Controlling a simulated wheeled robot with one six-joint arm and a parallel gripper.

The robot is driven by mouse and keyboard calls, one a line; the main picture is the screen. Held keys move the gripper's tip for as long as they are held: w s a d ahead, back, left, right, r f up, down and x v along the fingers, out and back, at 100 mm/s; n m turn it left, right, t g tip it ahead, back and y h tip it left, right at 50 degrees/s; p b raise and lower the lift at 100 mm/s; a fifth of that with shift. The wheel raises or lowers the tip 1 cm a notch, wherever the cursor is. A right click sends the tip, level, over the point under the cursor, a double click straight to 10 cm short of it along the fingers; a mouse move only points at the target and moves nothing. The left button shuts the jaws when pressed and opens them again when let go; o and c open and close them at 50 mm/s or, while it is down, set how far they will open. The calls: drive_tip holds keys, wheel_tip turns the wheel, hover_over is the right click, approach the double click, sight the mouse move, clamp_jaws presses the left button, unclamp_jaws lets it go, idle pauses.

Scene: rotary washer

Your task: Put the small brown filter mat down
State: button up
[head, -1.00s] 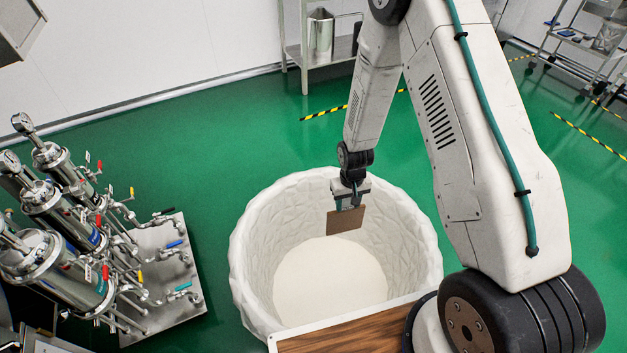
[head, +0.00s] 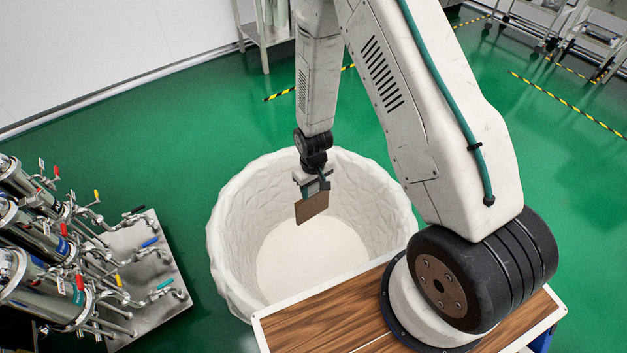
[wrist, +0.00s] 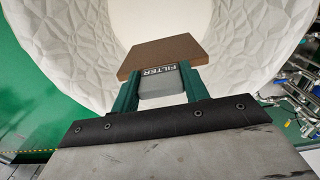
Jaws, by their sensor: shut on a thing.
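The small brown filter mat (head: 312,207) hangs from my gripper (head: 314,188) in the head view, over the opening of a large white round tub. In the wrist view the mat (wrist: 160,55) is a flat brown square beyond the fingers. A grey tab marked "FILTER" (wrist: 163,80) sits between the two green fingers of my gripper (wrist: 158,85). My gripper is shut on this tab. How far the mat is above the tub floor is hard to tell.
The white tub (head: 226,250) has a faceted wall and a pale, empty-looking floor. Steel cylinders with valves (head: 50,240) stand on a metal plate at left. A wooden-topped surface (head: 320,325) borders the tub in front.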

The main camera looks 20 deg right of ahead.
sight(313, 211)
drive_tip(key=shift+f, duration=6.75)
drive_tip(key=o, duration=1.3)
